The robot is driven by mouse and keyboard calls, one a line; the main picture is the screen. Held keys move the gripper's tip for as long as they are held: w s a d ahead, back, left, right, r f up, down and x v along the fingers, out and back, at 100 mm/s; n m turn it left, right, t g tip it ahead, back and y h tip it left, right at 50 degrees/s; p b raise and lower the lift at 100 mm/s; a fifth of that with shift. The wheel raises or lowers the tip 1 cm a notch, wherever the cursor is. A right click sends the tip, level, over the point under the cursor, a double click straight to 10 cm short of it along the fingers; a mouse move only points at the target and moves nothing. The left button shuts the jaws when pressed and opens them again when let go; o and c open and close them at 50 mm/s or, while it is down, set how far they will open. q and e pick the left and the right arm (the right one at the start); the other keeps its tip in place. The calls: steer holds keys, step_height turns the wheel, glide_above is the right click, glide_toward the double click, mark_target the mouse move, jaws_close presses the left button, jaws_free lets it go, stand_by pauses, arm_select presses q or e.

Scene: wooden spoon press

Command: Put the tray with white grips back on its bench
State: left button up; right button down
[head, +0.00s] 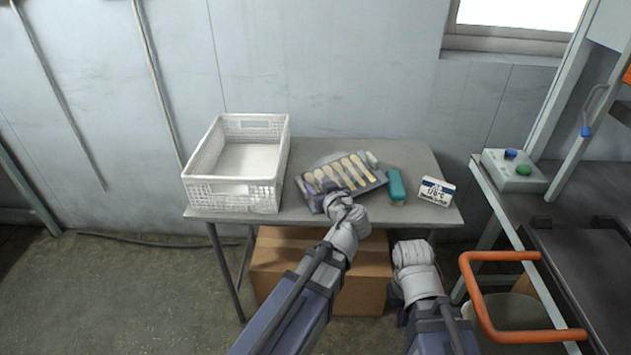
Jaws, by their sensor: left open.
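The dark tray (325,163) lies tilted in the picture on the grey bench (410,152). Several pale wooden spoons (350,170) lie side by side in it. A white grip (372,158) shows at its far right end; the other end is partly hidden by my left arm. My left gripper (334,188) is open at the tray's near edge, over or beside it; I cannot tell whether it touches. My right gripper (401,297) hangs low in front of the bench, away from the tray, its fingers mostly hidden behind its wrist.
A white basket (232,190) stands on the bench's left. A teal object (396,186) and a white display box (436,191) stand right of the tray. A cardboard box (285,258) sits below. A press with an orange handle (480,300) and a button box (513,170) is at right.

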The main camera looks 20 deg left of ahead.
arm_select(q)
steer(key=s+d+f+m+g+h, duration=0.4)
steer(key=s+d+f+m+g, duration=0.1)
steer(key=s, duration=0.6)
steer(key=s+d+f+m+g+h, duration=0.3)
steer(key=s+d+f+m+g, duration=0.3)
steer(key=s+d+f, duration=0.4)
steer(key=shift+s+d+f+m+g+h, duration=0.15)
steer(key=shift+s+d+m+g+h, duration=0.25)
steer(key=shift+s, duration=0.3)
steer(key=shift+d, duration=0.1)
step_height(320, 180, up, 17)
steer(key=p, duration=1.6)
steer(key=shift+p, duration=0.4)
steer(key=shift+f, duration=0.1)
